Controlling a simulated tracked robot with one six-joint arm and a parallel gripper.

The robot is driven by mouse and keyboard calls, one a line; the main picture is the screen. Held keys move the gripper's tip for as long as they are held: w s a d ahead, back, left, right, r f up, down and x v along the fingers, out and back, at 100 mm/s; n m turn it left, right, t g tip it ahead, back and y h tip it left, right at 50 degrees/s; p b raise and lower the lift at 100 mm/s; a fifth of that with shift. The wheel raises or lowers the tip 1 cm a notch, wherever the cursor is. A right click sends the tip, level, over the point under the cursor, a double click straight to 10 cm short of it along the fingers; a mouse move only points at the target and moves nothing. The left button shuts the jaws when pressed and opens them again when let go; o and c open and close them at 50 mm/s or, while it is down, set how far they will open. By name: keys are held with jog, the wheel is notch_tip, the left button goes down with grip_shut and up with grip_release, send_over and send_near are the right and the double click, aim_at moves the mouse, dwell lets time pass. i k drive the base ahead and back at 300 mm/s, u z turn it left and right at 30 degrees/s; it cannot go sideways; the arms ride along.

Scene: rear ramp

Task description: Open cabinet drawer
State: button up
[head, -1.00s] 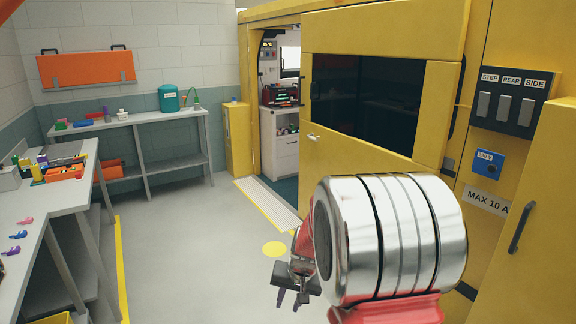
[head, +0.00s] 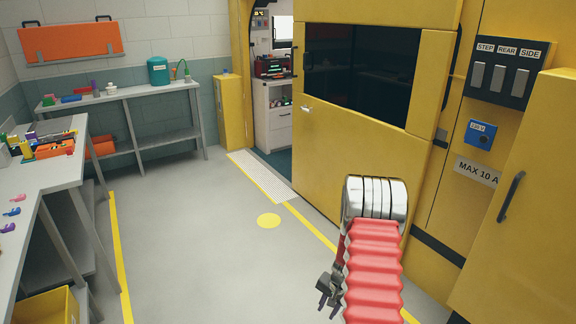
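A white cabinet (head: 275,128) stands inside the doorway of the yellow vehicle body, partly cut off by the door edge. Its front shows a dark opening with coloured items and a lower panel, which looks shut; its handle is too small to make out clearly. My gripper (head: 327,306) is low in the head view, over the grey floor, well short of the cabinet. Its two dark fingers are apart with nothing visible between them. My red arm hides part of the floor and the vehicle's lower side.
A yellow door panel with a dark window (head: 362,88) stands right of the doorway. A ribbed threshold strip (head: 262,178) lies before it. Workbenches (head: 40,190) line the left, and a yellow crate (head: 48,306) sits lower left. The middle floor is clear.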

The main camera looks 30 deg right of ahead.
aim_at(280, 119)
jog(key=z, duration=0.7)
jog(key=i, duration=4.05)
jog(key=z, duration=0.05)
